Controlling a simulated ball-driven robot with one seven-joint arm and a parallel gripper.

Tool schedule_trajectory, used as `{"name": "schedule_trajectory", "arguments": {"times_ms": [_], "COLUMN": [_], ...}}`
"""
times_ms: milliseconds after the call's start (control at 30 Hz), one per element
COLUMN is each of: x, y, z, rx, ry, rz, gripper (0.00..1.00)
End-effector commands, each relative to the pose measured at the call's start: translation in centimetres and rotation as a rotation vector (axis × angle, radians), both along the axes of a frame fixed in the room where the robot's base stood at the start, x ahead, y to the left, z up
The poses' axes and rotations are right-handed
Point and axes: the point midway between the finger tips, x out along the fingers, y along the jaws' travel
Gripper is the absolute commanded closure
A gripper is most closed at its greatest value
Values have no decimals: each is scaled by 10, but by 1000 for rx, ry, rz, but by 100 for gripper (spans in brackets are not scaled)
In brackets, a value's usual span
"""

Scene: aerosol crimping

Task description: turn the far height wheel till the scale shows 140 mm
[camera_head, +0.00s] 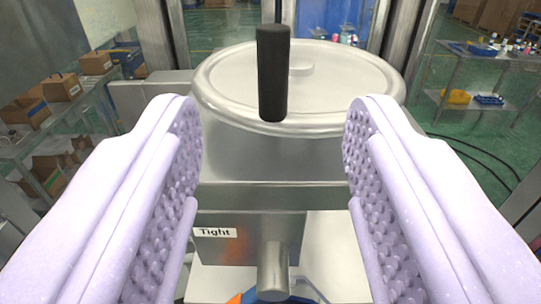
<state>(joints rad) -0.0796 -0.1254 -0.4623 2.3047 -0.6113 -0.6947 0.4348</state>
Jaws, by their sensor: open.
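A large silver round wheel (345,85) lies flat at the upper middle, on top of a metal block (270,160). A black upright crank handle (273,75) stands at the near edge of the wheel. My gripper (272,125) is open, with one pale, studded finger on each side of the picture. The handle shows in the gap between the fingers, beyond their tips. Nothing is held, and no finger visibly touches the handle. No scale or millimetre reading can be seen.
Below the wheel, a label reading "Tight" (215,232) is on the block, beside a metal cylindrical knob (272,270). Metal frame posts (412,45) stand behind. A shelf with boxes (62,88) is at left, and a steel table (490,60) at right.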

Motion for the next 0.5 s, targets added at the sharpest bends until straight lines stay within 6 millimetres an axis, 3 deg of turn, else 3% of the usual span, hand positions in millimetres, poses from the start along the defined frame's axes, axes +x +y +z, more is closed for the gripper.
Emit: {"name": "schedule_trajectory", "arguments": {"times_ms": [500], "x": [72], "y": [0], "z": [1], "rx": [-2], "ry": [1], "rz": [0], "gripper": [49]}}
